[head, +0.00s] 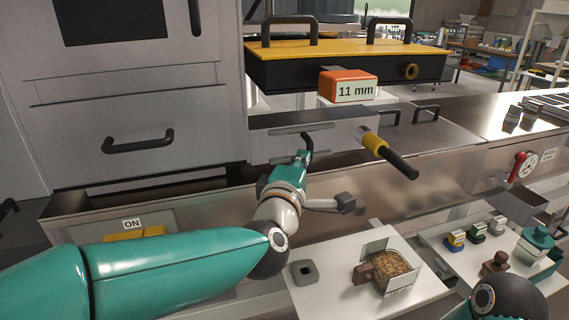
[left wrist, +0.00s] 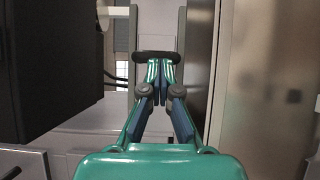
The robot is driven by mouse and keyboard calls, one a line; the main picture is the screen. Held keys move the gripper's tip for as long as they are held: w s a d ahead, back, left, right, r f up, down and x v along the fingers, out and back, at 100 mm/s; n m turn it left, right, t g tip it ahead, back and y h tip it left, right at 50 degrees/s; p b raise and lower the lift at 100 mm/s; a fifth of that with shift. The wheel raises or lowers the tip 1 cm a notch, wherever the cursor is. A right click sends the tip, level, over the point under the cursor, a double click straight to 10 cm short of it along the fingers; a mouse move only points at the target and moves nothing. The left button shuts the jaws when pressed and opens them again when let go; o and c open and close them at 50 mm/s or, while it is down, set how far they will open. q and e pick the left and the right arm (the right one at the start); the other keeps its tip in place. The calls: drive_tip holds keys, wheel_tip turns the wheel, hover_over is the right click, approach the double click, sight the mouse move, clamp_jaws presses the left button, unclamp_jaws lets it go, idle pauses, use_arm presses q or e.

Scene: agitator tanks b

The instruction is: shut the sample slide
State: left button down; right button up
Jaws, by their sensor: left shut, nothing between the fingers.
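My left gripper (head: 304,152) is shut and empty at the front of a grey metal housing (head: 345,135). In the left wrist view its closed fingertips (left wrist: 159,70) are at a dark bar handle (left wrist: 155,56), which appears to belong to the sample slide. I cannot tell whether they touch it. The fingers and wrist hide much of the slide in the head view, so how far out it stands is unclear. A narrow grey slot or rail (head: 302,130) shows just above the fingers. My right gripper is out of view.
A yellow-collared black lever (head: 390,155) sticks out right of the gripper. An orange block marked 11 mm (head: 348,87) stands above. A red-handled valve (head: 519,165) is at right.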

use_arm(q)
drive_tip(key=shift+w+d, duration=0.2)
drive_tip(key=shift+d, duration=0.4)
drive_tip(key=shift+w+d, duration=0.2)
drive_tip(key=shift+d, duration=0.35)
